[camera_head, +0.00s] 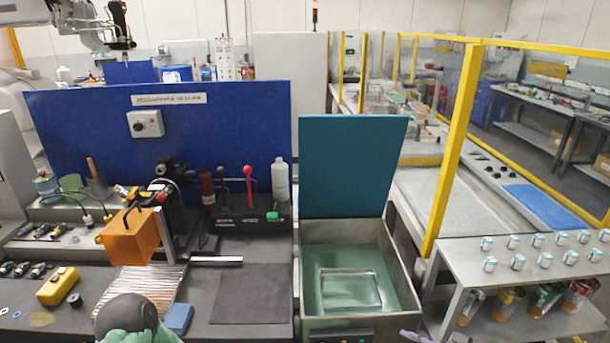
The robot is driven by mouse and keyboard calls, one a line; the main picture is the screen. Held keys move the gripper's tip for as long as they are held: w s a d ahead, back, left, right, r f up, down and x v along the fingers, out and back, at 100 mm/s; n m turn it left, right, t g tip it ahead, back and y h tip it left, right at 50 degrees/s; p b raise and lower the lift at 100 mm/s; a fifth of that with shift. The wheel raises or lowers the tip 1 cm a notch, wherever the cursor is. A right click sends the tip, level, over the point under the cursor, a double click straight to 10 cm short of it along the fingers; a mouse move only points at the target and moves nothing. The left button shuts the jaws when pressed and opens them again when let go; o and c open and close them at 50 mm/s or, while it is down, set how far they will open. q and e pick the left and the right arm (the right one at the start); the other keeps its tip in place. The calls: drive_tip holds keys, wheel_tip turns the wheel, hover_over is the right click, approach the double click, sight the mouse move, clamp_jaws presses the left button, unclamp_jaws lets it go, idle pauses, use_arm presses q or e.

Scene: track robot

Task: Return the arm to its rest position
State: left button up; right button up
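Neither of my grippers is clearly in view. A dark rounded shape with green below it (132,318) is cut off by the bottom edge at the left; I cannot tell what it is. A small purple piece (414,337) shows at the bottom edge right of the centre, too cut off to identify. A white jointed arm with a dark end (120,38) hangs at the top left, beyond the blue panel; I cannot tell that it is mine.
A workbench with a dark mat (250,293), an orange block-shaped guard (132,238) and a white bottle (280,180) stands before a blue panel (215,115). An open-lidded basin (409,282) is in the middle. A yellow-framed fence (455,140) and a shelf (500,255) stand right.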

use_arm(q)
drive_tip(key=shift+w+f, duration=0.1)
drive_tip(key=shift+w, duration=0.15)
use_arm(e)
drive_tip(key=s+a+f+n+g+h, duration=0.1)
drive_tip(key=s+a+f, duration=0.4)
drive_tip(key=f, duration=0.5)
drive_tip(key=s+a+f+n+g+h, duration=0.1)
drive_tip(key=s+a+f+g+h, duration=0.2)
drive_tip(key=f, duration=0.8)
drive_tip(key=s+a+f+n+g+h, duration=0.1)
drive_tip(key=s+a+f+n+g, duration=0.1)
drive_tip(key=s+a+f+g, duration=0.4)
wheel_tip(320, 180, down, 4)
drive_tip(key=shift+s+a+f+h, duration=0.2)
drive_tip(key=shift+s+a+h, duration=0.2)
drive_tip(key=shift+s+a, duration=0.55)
